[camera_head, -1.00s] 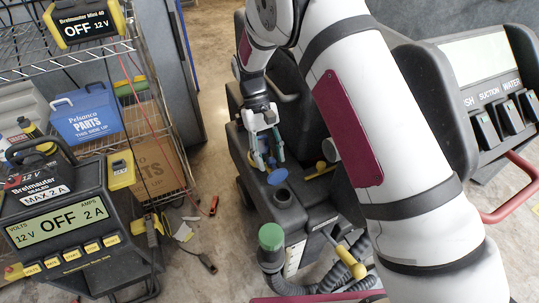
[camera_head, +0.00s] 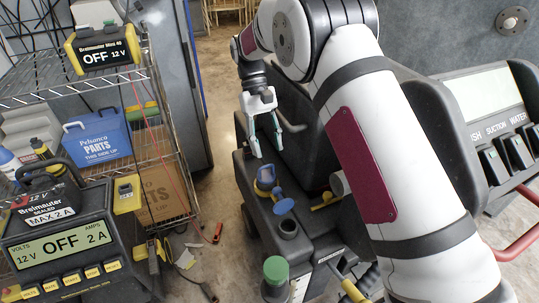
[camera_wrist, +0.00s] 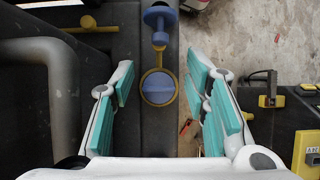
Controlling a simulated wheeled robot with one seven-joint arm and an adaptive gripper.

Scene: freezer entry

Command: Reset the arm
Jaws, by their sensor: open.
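My gripper (camera_head: 264,138) is open and empty. It is white with teal finger pads and points down above the dark floor-cleaning machine (camera_head: 322,235). In the wrist view my gripper (camera_wrist: 164,100) has its fingers spread wide on both sides of a blue cap with a yellow ring (camera_wrist: 158,87), which lies below and apart from them. In the head view the blue cap (camera_head: 265,178) stands on the machine below the fingertips. A blue lid (camera_head: 284,206) stands open beside a dark round opening.
A battery charger (camera_head: 65,245) and a wire shelf (camera_head: 75,97) with a blue parts bin (camera_head: 98,137) stand at the left. A green cap (camera_head: 276,270) is at the machine's front. A grey pipe handle (camera_wrist: 40,55) is left of my gripper.

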